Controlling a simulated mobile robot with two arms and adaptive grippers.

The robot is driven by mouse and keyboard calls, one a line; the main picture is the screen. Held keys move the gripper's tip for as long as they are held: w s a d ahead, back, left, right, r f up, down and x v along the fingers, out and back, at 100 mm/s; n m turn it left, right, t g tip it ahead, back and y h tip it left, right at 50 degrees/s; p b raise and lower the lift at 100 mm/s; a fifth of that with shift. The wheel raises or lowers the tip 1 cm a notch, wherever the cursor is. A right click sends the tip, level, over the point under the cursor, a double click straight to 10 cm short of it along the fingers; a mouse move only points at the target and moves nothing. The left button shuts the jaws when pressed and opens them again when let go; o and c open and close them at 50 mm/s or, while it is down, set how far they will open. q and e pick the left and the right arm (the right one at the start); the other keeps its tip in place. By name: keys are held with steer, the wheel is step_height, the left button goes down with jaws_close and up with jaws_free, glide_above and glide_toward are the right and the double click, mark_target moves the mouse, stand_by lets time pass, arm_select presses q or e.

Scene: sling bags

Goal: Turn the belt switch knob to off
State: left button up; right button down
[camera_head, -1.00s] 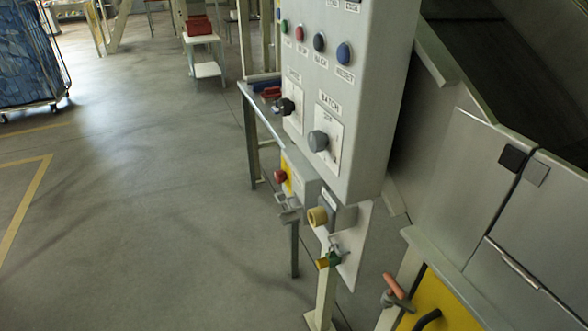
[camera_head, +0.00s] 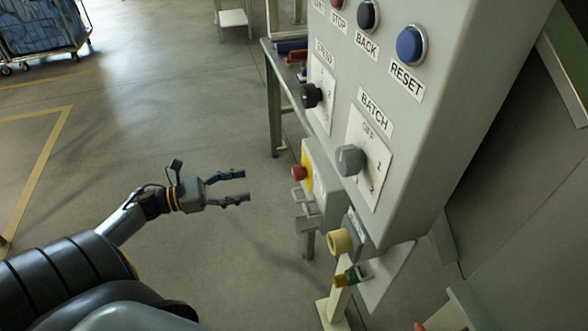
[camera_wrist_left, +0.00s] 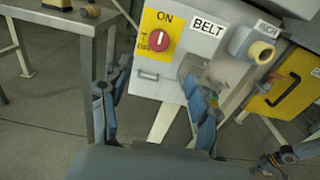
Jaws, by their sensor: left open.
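The belt switch knob (camera_head: 299,172) is a red round knob on a yellow plate, on the side of a light grey box under the large control panel. In the left wrist view the knob (camera_wrist_left: 156,42) sits beside ON and OFF markings, with a BELT label (camera_wrist_left: 206,28) to its right. Its exact pointing is too small to tell. My left gripper (camera_head: 244,185) is open and empty, apart from the knob and to its left. In the left wrist view its two fingers (camera_wrist_left: 153,75) stand spread, below the knob. A dark jointed part at that view's lower right looks like my right gripper (camera_wrist_left: 274,161).
The control panel (camera_head: 425,130) carries a grey BATCH knob (camera_head: 351,159), a black knob (camera_head: 311,95) and push buttons, including blue RESET (camera_head: 410,45). A yellow cylindrical fitting (camera_head: 340,242) juts out below. A metal handle (camera_head: 304,223) sits under the red knob.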

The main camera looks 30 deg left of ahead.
mark_target(293, 174)
arm_select(q)
steer(key=p+x, duration=0.2)
steer(key=x, duration=0.9)
steer(key=shift+w, duration=0.15)
steer(key=shift+w+d, duration=0.35)
steer(key=shift+w, duration=0.1)
steer(key=shift+c, duration=1.1)
steer(key=c, duration=0.9)
